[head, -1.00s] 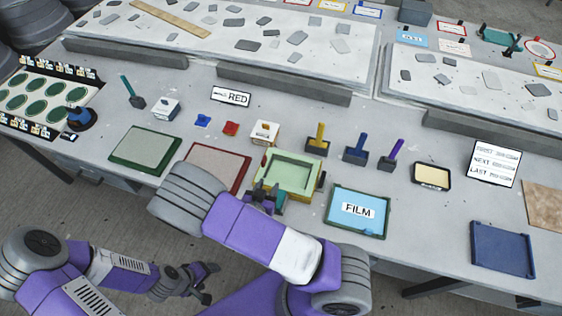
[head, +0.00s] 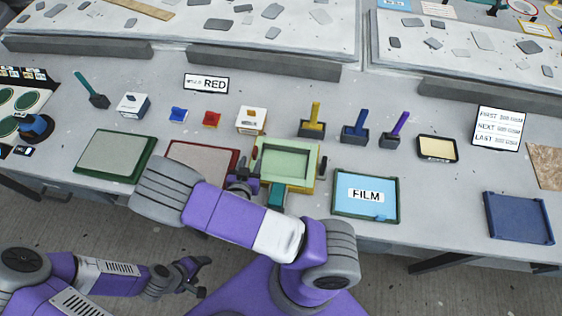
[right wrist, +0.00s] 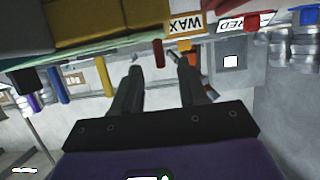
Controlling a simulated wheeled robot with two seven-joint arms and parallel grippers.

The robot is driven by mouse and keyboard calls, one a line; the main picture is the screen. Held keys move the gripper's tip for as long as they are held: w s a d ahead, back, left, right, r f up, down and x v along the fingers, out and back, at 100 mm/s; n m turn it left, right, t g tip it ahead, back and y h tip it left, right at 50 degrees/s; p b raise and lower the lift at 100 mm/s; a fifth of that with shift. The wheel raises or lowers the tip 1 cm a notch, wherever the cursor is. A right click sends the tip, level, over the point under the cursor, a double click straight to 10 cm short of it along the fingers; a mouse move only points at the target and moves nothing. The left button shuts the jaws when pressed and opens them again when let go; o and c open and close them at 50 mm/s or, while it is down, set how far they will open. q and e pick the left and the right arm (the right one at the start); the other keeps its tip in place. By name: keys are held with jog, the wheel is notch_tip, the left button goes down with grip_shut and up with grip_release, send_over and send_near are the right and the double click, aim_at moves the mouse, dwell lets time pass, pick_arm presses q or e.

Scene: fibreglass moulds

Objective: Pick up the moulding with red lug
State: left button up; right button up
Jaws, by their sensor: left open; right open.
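A pale green moulding (head: 285,165) in a yellowish frame lies near the table's front edge in the head view. A small red lug shows at its left side, and it appears in the right wrist view as a red peg (right wrist: 158,53). My right gripper (head: 241,182) is at the moulding's left front corner, open. In the right wrist view its two fingers (right wrist: 158,72) are apart, with the red peg beyond and between their tips; contact cannot be told. My left gripper (head: 200,276) is open and empty, low in front of the table.
A green-rimmed tray (head: 115,155) and a red-rimmed tray (head: 200,152), partly behind my right arm, lie left. A blue FILM tray (head: 366,212) lies right. Behind stand a red piece (head: 211,119), a blue piece (head: 177,115), a white box (head: 250,123) and handled tools (head: 355,130).

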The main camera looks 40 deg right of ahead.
aim_at(254, 157)
jog(key=x, duration=0.4)
jog(key=shift+f, duration=0.15)
grip_shut()
